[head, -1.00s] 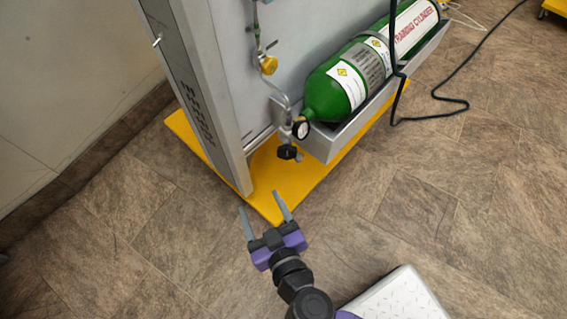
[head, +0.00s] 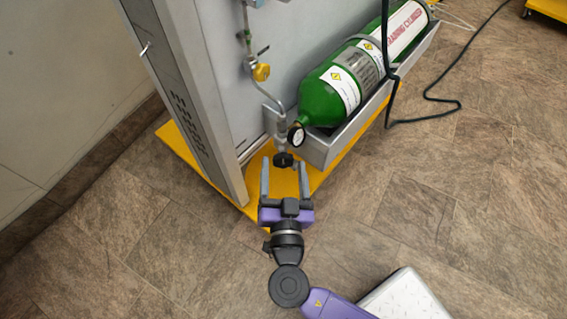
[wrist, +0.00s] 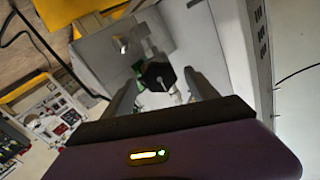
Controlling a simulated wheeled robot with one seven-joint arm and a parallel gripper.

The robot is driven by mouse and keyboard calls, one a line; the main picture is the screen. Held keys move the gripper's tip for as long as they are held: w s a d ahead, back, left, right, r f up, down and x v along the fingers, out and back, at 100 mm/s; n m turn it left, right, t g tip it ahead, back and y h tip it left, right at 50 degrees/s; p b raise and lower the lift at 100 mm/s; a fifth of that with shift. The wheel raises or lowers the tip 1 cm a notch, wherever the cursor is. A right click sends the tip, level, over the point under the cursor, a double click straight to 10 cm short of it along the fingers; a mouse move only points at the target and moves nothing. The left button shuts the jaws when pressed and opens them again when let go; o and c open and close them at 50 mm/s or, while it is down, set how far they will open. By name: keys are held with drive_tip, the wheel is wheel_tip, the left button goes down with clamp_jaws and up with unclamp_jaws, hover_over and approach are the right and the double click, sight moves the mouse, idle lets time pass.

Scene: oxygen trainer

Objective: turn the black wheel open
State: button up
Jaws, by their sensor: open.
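The black wheel (head: 283,160) sits at the lower end of the valve fitting, below the round gauge (head: 296,135) and beside the neck of the green cylinder (head: 331,97). My gripper (head: 284,166) is open, its two grey fingers reaching toward the wheel, one on each side of it in the head view. In the wrist view the black wheel (wrist: 158,76) shows between the fingertips of my gripper (wrist: 158,80). I cannot tell whether a finger touches it.
A grey upright panel (head: 185,90) stands close on the left, on a yellow base (head: 325,172). The cylinder lies in a grey tray (head: 335,143). A yellow-handled valve (head: 261,72) is above. A dark hose (head: 384,60) hangs at the right.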

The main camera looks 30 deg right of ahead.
drive_tip(key=shift+x, duration=0.75)
drive_tip(key=c, duration=1.4)
drive_tip(key=shift+o, duration=0.2)
